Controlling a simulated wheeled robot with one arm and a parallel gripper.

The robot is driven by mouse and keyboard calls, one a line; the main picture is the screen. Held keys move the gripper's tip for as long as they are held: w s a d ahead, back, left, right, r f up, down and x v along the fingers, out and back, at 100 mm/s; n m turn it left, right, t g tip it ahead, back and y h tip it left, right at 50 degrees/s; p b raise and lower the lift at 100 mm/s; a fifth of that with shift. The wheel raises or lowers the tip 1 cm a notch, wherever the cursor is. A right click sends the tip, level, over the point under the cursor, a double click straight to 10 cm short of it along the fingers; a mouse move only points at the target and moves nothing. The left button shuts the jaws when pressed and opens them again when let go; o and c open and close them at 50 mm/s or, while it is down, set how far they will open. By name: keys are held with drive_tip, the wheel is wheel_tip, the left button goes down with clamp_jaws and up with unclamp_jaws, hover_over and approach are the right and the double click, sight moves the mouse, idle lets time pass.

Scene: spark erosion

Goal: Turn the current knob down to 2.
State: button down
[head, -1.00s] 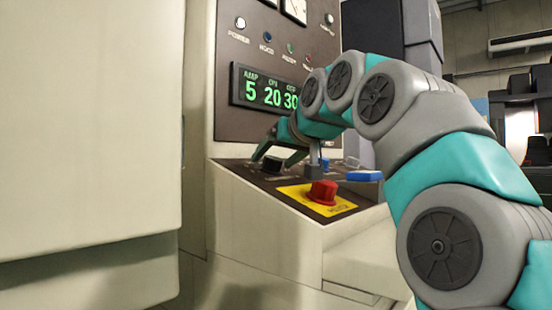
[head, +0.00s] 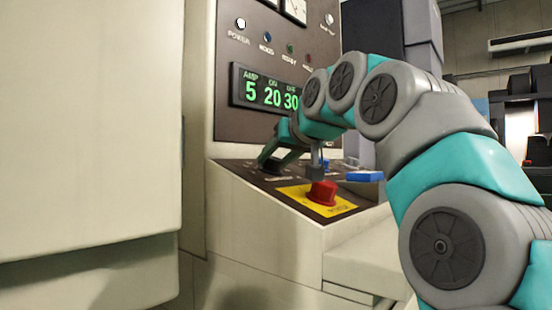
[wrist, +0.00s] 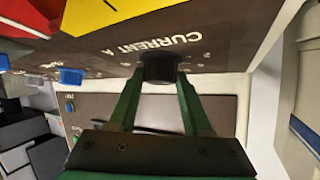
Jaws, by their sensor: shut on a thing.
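The black current knob (wrist: 158,68) sits on the dark sloped panel beside the printed words "CURRENT A" in the wrist view. My gripper (wrist: 158,78) has one green finger on each side of the knob and is shut on it.
A red emergency button (head: 323,192) on a yellow plate stands in front of my gripper. A blue part (head: 364,176) lies to its right. A large pale cabinet (head: 90,130) fills the left. Blue knobs (wrist: 70,76) are on the panel in the wrist view.

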drive_tip(key=shift+w+d+n+g+y+p, duration=0.1)
drive_tip(key=shift+n+g+y+p, duration=0.45)
drive_tip(key=shift+n+y, duration=0.55)
drive_tip(key=shift+d+n+g+y+p, duration=0.1)
drive_tip(key=shift+n+g+y+p, duration=0.5)
drive_tip(key=shift+n, duration=0.9)
drive_tip(key=shift+c, duration=1.7)
unclamp_jaws()
drive_tip(key=v, duration=0.7)
drive_tip(key=shift+s+d, duration=0.3)
